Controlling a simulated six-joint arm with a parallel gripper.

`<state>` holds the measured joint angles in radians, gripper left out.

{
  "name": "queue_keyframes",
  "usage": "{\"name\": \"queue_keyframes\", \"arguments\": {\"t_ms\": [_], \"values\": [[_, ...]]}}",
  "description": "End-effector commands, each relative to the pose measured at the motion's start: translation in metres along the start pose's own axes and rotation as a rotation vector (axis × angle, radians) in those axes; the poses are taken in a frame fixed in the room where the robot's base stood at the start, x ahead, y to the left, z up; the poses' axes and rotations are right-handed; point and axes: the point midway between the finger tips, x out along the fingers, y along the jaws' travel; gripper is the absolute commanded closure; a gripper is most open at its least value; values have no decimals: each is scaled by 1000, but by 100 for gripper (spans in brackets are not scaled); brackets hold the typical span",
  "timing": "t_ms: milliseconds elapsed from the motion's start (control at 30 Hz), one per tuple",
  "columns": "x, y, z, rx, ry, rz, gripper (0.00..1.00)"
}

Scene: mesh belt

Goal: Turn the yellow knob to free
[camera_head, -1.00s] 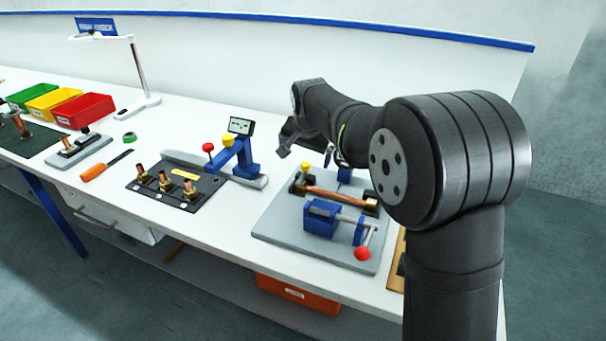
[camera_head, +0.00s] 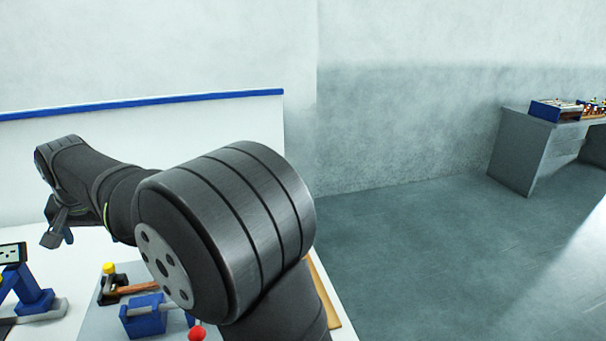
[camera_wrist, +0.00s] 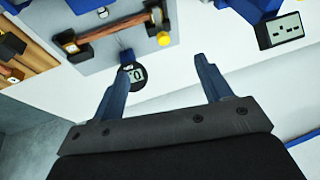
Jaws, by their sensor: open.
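A yellow knob (camera_head: 108,267) stands at the back left of a grey fixture plate (camera_head: 97,322). My gripper (camera_head: 57,236) is up and to the left of the knob in the head view. In the wrist view my gripper (camera_wrist: 164,58) is open and empty, with its two blue fingers apart. The knob appears beyond the fingertips, between them in the picture, and is not touched. No marking that tells the knob's setting can be read.
A round dial gauge (camera_wrist: 137,74) is close to the left finger. A blue clamp (camera_head: 144,316) with a red ball handle (camera_head: 197,333) stands on the plate. A blue stand with a display (camera_head: 12,254) is at left. My arm hides part of the plate.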

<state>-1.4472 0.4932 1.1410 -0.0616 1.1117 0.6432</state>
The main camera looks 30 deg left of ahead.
Motion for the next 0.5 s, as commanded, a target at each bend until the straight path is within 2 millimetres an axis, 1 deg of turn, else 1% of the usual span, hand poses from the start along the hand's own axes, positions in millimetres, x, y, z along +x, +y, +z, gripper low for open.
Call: {"name": "queue_keyframes", "arguments": {"t_ms": [33,233,333,367,500], "values": [[0,0,0,0,0,0,39],[3,3,1,-3,-4,-9,79],[16,15,6,-21,-18,-59,98],[23,21,8,-28,-22,-82,100],[49,52,18,-46,-6,-202,100]]}}
